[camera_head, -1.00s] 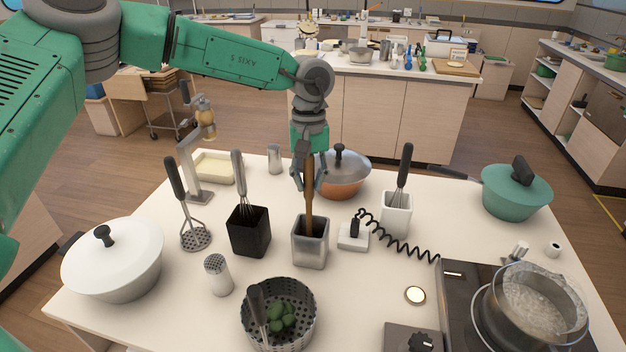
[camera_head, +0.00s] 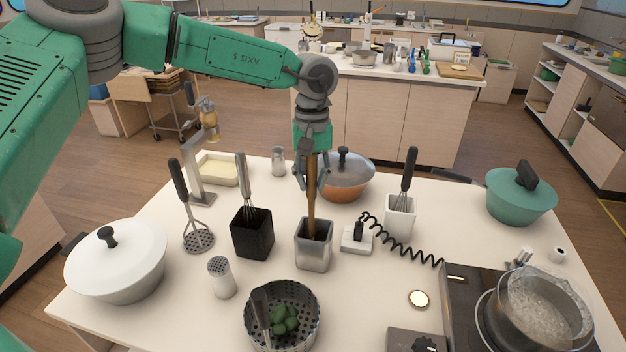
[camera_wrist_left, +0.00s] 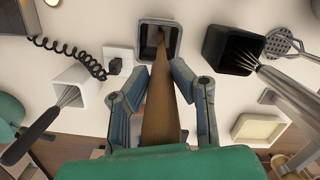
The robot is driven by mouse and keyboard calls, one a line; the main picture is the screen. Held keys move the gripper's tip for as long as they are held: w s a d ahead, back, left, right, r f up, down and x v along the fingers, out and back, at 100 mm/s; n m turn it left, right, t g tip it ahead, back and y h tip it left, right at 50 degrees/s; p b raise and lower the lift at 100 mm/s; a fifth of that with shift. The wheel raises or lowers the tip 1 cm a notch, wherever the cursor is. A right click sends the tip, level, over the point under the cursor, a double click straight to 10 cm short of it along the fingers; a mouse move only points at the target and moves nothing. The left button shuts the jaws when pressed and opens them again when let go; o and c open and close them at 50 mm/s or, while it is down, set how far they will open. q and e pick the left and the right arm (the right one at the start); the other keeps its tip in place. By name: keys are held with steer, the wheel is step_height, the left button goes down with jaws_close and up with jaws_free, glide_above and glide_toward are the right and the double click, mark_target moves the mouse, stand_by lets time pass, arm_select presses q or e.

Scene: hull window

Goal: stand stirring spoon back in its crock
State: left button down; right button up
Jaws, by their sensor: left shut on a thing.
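The stirring spoon (camera_head: 311,205) is a brown wooden stick standing nearly upright, its lower end inside the square steel-grey crock (camera_head: 313,254). My left gripper (camera_head: 311,180) is shut on the upper part of the spoon, above the crock. In the left wrist view the spoon (camera_wrist_left: 160,105) runs between the fingers (camera_wrist_left: 160,95) into the open mouth of the crock (camera_wrist_left: 158,22). Whether its end touches the crock floor is hidden. My right gripper is not in view.
A black crock with a whisk (camera_head: 252,238) stands left of the steel crock, a white one with a whisk (camera_head: 399,218) to the right. A small switch box (camera_head: 357,240) with a coiled cord is close by. A colander (camera_head: 281,330) stands in front, a copper pan (camera_head: 345,185) behind.

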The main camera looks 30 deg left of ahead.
arm_select(q)
steer(key=shift+f, duration=0.15)
steer(key=shift+d+f, duration=0.3)
steer(key=shift+d, duration=0.05)
steer(key=c, duration=1.3)
jaws_free()
steer(key=shift+r, duration=0.1)
steer(key=shift+w+a+r, duration=0.1)
steer(key=shift+w+r, duration=0.05)
steer(key=shift+r, duration=1.15)
steer(key=shift+w+a+r, duration=0.1)
steer(key=shift+w+r, duration=0.05)
steer(key=shift+r, duration=1.15)
steer(key=shift+w+r, duration=0.15)
steer(key=shift+r, duration=1.15)
